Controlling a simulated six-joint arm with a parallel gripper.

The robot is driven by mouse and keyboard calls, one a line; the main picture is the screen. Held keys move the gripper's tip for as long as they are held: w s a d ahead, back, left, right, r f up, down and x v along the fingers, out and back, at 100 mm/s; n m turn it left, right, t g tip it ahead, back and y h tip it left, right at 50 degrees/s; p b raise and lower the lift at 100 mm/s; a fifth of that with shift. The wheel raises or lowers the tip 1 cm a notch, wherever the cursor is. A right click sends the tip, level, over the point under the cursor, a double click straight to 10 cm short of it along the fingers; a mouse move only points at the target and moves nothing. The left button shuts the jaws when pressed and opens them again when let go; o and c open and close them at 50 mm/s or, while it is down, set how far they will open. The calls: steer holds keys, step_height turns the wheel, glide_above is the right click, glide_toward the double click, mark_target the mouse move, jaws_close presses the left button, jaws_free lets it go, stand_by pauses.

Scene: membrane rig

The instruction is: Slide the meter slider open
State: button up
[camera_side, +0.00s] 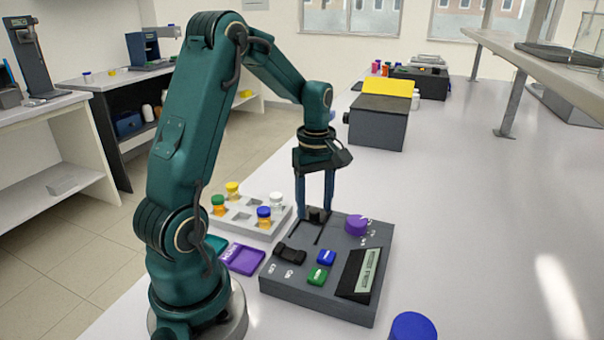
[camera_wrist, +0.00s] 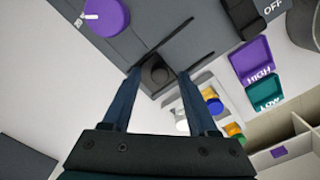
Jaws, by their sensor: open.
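The meter (camera_side: 330,290) is a dark grey box on the bench, with a slider track in its top at the end away from the camera. The slider (camera_side: 317,214) is a small dark knob at the far end of that track. It also shows in the wrist view (camera_wrist: 157,72). My gripper (camera_side: 316,208) points straight down over it, with its two blue fingers apart. In the wrist view the fingertips stand on either side of the slider, and I cannot tell whether they touch it.
The meter also carries a purple dial (camera_side: 356,225), a blue button (camera_side: 326,257), a green button (camera_side: 317,275), a black rocker switch (camera_side: 290,254) and a display (camera_side: 364,271). A vial rack (camera_side: 250,230) and purple tray (camera_side: 243,259) lie left. A blue-capped object (camera_side: 413,326) stands in front.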

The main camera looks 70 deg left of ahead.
steer(key=shift+f, duration=0.25)
jaws_close()
steer(key=shift+r, duration=0.1)
stand_by(1.2)
